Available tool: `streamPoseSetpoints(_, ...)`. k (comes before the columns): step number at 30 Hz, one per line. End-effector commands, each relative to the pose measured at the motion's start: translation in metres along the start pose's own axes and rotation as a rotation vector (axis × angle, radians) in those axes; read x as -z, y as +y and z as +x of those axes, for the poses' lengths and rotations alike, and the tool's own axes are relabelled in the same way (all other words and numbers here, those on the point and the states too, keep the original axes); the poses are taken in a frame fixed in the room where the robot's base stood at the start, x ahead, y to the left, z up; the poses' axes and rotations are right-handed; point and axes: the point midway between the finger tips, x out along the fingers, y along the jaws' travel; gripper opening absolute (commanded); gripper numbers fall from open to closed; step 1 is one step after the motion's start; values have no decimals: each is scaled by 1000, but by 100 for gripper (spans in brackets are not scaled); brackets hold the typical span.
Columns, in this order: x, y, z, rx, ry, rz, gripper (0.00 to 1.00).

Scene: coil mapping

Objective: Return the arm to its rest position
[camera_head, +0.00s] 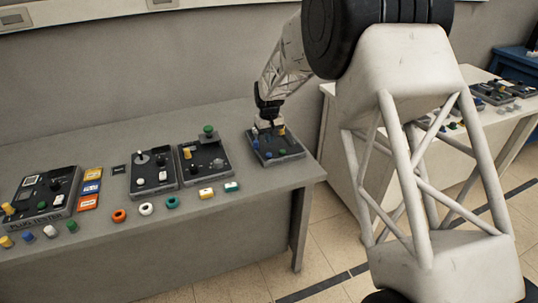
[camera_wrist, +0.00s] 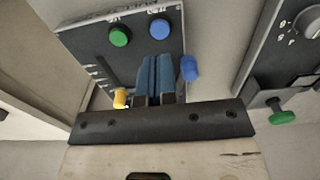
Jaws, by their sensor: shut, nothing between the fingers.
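My arm (camera_head: 285,68) reaches over the far right part of the grey table (camera_head: 232,225). My gripper (camera_head: 270,124) points down at the dark panel (camera_head: 284,158) near the table's right end. In the wrist view my gripper (camera_wrist: 155,62) has its two slim fingers together, with nothing seen between them. The panel (camera_wrist: 88,42) lies beyond the fingertips, with a green knob (camera_wrist: 119,36), a blue knob (camera_wrist: 160,29), another blue peg (camera_wrist: 189,68) and a yellow peg (camera_wrist: 120,98). I cannot tell whether the fingertips touch the panel.
A panel with a green-topped knob (camera_head: 207,131) stands just left of my gripper. Further left are another panel (camera_head: 152,172), coloured cards (camera_head: 91,187), rings (camera_head: 146,209) and a tester box (camera_head: 40,195). A second table (camera_head: 342,108) is at the right, across a gap.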

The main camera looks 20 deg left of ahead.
Motion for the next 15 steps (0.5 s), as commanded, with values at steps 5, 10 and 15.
streamPoseSetpoints(5, 0, 0, 0, 0, 0, 0, 0)
streamPoseSetpoints(10, 0, 0, 0, 0, 0, 0, 0)
streamPoseSetpoints(15, -3, 3, -4, 0, 2, 4, 0)
